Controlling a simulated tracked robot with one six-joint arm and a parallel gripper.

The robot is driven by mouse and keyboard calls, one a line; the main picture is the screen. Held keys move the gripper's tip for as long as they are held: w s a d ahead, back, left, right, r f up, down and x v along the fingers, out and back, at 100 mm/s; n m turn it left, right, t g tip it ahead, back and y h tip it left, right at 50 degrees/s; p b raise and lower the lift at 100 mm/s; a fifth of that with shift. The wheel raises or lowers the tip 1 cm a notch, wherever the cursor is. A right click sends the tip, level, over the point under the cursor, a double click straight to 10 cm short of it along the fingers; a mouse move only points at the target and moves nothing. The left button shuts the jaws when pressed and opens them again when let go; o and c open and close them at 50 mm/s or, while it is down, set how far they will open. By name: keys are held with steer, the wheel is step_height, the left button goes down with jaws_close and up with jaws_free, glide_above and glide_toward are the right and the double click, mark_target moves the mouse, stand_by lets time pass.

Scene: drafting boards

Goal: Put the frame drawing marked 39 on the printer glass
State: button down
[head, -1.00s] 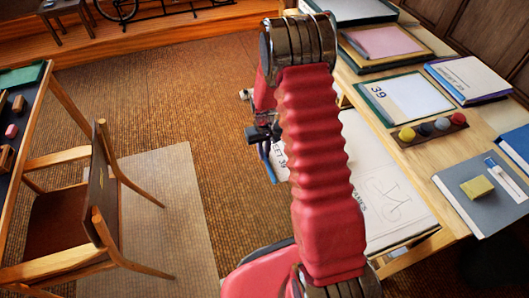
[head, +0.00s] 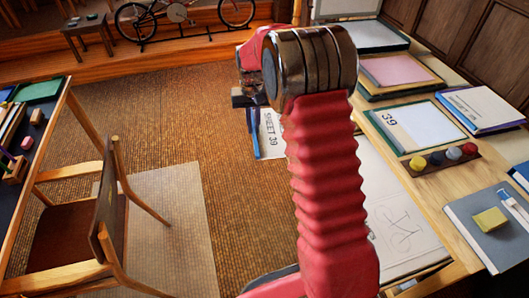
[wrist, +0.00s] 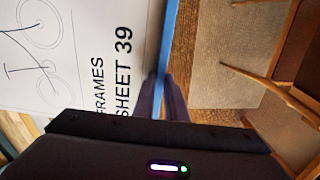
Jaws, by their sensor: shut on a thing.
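The frame drawing, a white sheet with a blue edge strip, reads "SHEET 39" in the head view (head: 271,133). In the wrist view it reads "FRAMES SHEET 39" beside a bicycle line drawing (wrist: 75,60). My gripper (wrist: 163,92) is shut on its blue edge. In the head view my gripper (head: 245,100) is left of the table, over the floor. My red arm hides much of the sheet. A green-framed white panel (head: 430,118) marked "39" lies on the table. I cannot tell for certain which thing is the printer glass.
A pink sheet (head: 398,70), a folder (head: 484,105), several coloured knobs in a rack (head: 437,159) and a grey board (head: 468,210) crowd the table. A wooden chair (head: 115,205) stands left. Floor between is clear.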

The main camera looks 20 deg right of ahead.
steer(key=a+r, duration=0.2)
steer(key=r, duration=0.7)
steer(key=a+r+m, duration=0.1)
steer(key=a+r, duration=0.1)
steer(key=r, duration=0.8)
steer(key=shift+s+a, duration=0.15)
steer(key=shift+a, duration=0.1)
steer(key=shift+a+f, duration=0.1)
